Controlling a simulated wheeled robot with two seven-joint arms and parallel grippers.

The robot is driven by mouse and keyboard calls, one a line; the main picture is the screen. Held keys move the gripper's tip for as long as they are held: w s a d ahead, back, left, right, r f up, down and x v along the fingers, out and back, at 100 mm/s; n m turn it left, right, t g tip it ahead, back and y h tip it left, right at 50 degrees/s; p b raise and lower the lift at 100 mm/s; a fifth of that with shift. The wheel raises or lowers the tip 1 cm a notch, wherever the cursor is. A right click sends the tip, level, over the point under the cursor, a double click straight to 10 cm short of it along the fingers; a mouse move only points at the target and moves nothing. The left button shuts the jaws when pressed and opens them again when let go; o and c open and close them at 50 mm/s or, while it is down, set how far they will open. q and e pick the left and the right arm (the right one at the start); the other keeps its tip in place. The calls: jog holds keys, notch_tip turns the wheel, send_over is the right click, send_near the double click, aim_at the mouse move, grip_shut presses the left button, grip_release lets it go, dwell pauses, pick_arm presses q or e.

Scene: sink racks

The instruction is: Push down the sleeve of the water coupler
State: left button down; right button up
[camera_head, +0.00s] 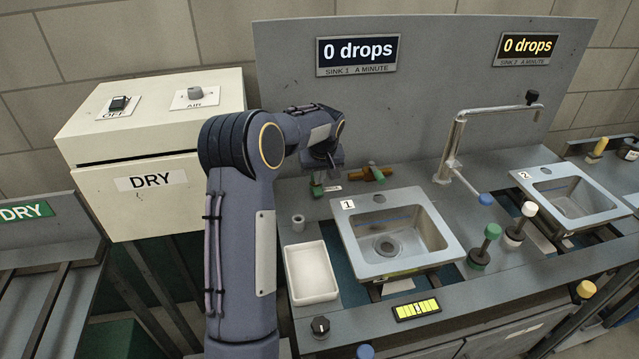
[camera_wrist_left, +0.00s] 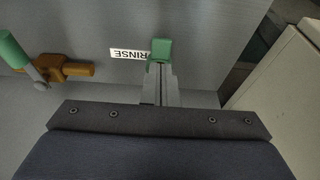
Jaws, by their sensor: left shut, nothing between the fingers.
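A small green block-like piece (camera_wrist_left: 161,49) shows beside the RINSE label (camera_wrist_left: 129,55) in the left wrist view. It looks like the sleeve of the water coupler, but its body is mostly hidden by my fingers. In the head view the green piece (camera_head: 317,190) is on the grey counter, left of sink 1. My left gripper (camera_wrist_left: 160,68) is shut and empty, its fingertips right at the green piece; I cannot tell whether they touch. In the head view my left gripper (camera_head: 319,178) points down above it. My right gripper is not in view.
A brass valve with a green handle (camera_head: 374,174) stands right of the gripper. A grey ring (camera_head: 298,223) and white tray (camera_head: 312,272) lie in front. Sink 1 (camera_head: 392,240) is to the right, the DRY box (camera_head: 150,180) to the left. A back panel (camera_head: 420,110) rises behind.

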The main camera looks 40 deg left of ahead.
aim_at(319, 192)
pick_arm(q)
jog(key=shift+f, duration=1.6)
